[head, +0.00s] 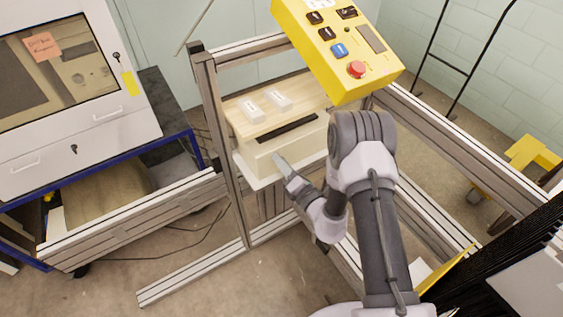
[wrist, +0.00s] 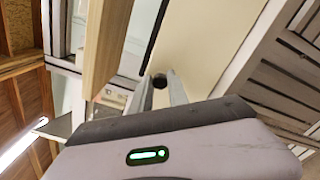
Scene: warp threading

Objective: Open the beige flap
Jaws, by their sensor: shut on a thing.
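The beige flap (head: 305,144) is the front of a wood-topped box in the metal frame. It also shows as a beige panel in the wrist view (wrist: 205,38). A long dark strip runs along the box above the flap; I cannot tell whether it is an open gap. My gripper (head: 277,158) is at the flap's front, left of its middle. In the wrist view its two fingers (wrist: 165,92) are closed around a small dark knob (wrist: 159,81) beside the beige panel. How the knob joins the flap is partly hidden.
A yellow control box (head: 345,55) with a red button hangs over the right of the wood top (head: 265,98), which carries two white labelled blocks. Metal frame posts (head: 222,140) and rails surround the box closely. A white cabinet (head: 75,80) stands at left.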

